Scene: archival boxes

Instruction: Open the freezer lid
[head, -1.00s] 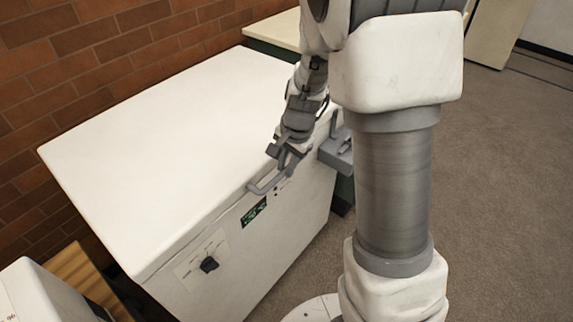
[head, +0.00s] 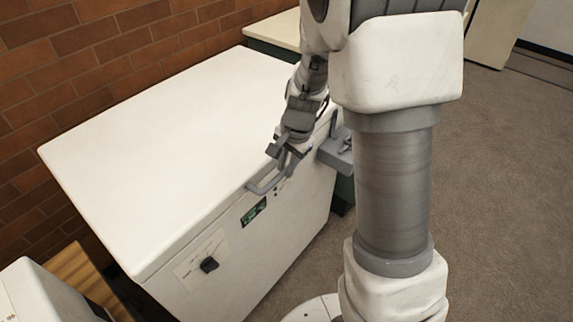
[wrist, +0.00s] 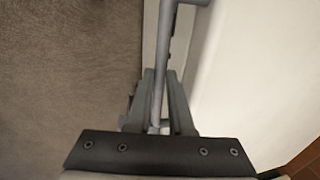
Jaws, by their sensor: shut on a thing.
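The white chest freezer stands against the brick wall, with its flat lid (head: 170,150) down on the body. A grey bar handle (head: 262,187) sticks out from the lid's front edge. My gripper (head: 283,158) is at the right end of this handle in the head view. In the wrist view my gripper (wrist: 158,100) has its two fingers on either side of the grey handle bar (wrist: 162,60), shut on it. The white lid surface (wrist: 255,70) fills the right of that view.
A dial (head: 209,265) and a small green display (head: 254,211) are on the freezer's front. A grey bracket-like part (head: 338,150) is at its right corner. A white box (head: 40,295) stands at lower left. Carpet (head: 500,200) is clear to the right.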

